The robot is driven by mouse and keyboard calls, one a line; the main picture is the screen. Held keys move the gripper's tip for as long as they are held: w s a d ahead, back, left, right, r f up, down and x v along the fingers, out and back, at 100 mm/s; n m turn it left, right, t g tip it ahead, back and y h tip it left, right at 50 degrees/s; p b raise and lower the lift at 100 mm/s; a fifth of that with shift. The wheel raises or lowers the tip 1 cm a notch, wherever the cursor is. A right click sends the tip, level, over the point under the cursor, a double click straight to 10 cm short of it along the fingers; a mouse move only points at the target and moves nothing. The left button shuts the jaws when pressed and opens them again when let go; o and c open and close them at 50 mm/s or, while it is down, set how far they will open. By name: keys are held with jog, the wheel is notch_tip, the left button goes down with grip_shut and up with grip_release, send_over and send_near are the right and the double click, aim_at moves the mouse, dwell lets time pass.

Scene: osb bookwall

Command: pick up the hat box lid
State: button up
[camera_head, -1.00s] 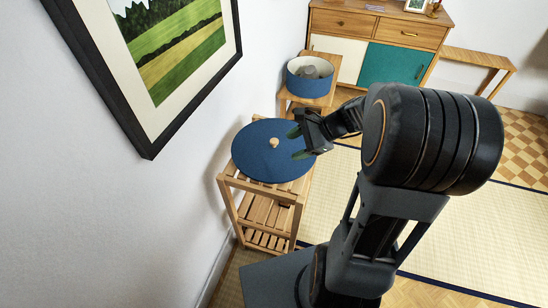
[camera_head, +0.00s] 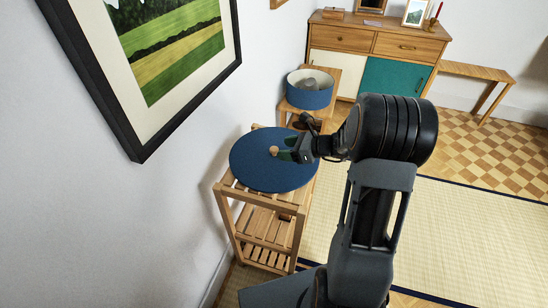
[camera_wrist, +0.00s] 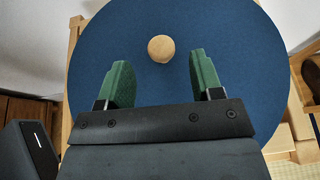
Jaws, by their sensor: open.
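The hat box lid (camera_head: 262,172) is a round dark blue disc lying flat on a slatted wooden stand, with a small round wooden knob (camera_head: 274,150) at its middle. The lid (camera_wrist: 235,40) fills much of the wrist view. My gripper (camera_head: 284,151) is over the lid's right part in the head view, its fingertips close to the knob. In the wrist view my open gripper (camera_wrist: 158,70) has its green fingers apart, and the knob (camera_wrist: 161,49) lies between their lines, just beyond the tips. Nothing is held.
The slatted wooden stand (camera_head: 228,208) is close to the white wall. A blue open round box (camera_head: 310,97) with something grey inside sits on another wooden stand behind. A framed picture (camera_head: 143,140) hangs at left. A sideboard (camera_head: 380,25) stands at the back; tatami floor (camera_head: 440,225) is at right.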

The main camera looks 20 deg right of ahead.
aim_at(275, 149)
jog(key=shift+b+x, duration=0.45)
jog(key=shift+x, duration=2.2)
jog(key=shift+d, duration=0.1)
jog(key=shift+c, duration=0.2)
jog(key=c, duration=0.9)
